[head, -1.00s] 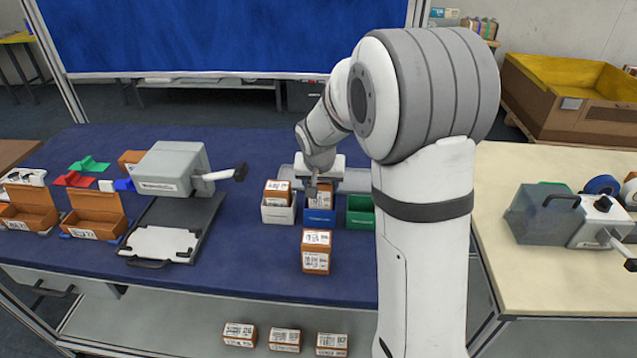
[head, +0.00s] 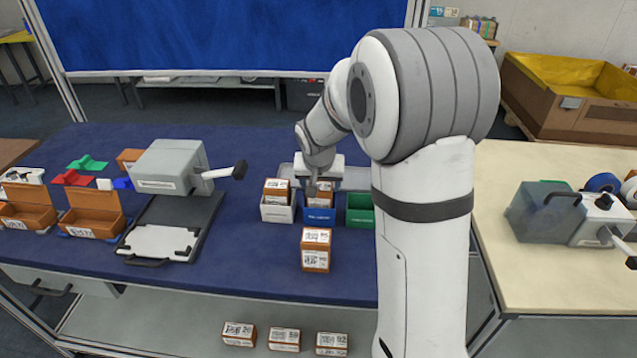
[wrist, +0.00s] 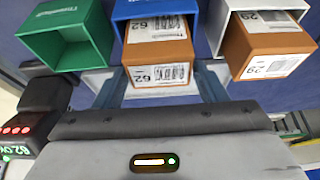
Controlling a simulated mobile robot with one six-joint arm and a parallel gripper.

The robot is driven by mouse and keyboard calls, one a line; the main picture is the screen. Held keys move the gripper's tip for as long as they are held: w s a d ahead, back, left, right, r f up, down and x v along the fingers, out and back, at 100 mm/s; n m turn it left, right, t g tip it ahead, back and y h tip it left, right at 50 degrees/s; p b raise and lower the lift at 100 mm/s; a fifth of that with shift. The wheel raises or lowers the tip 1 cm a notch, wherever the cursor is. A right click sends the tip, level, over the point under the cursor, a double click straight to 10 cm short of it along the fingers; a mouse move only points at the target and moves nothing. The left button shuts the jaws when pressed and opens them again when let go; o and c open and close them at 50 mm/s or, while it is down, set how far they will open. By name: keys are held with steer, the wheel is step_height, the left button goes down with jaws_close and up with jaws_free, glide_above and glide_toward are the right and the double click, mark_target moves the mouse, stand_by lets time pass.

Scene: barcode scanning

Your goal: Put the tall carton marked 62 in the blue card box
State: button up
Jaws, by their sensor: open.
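The carton marked 62 (wrist: 158,50) is orange-brown with white labels, and its number shows upside down in the wrist view. It stands in the blue card box (wrist: 122,10), which is between the white and green boxes. In the head view, the blue box (head: 318,216) shows with the carton (head: 321,199) rising above its rim, partly hidden by my gripper. My gripper (head: 311,188) is over the blue box. In the wrist view its open fingers (wrist: 160,90) are on either side of the carton; I cannot tell whether they touch it.
A white box (head: 278,213) holding a carton marked 29 (wrist: 268,42) is close on one side, an empty green box (head: 360,217) on the other. Another tall carton (head: 315,250) stands in front. A grey device (head: 172,168) with a lever is to the left.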

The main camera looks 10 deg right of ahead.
steer(key=shift+r+p, duration=1.65)
steer(key=shift+r, duration=1.45)
steer(key=o, duration=0.6)
steer(key=shift+c, duration=0.2)
steer(key=v, duration=0.7)
steer(key=shift+r+b, duration=0.4)
steer(key=shift+b, duration=0.05)
steer(key=shift+s+a, duration=0.1)
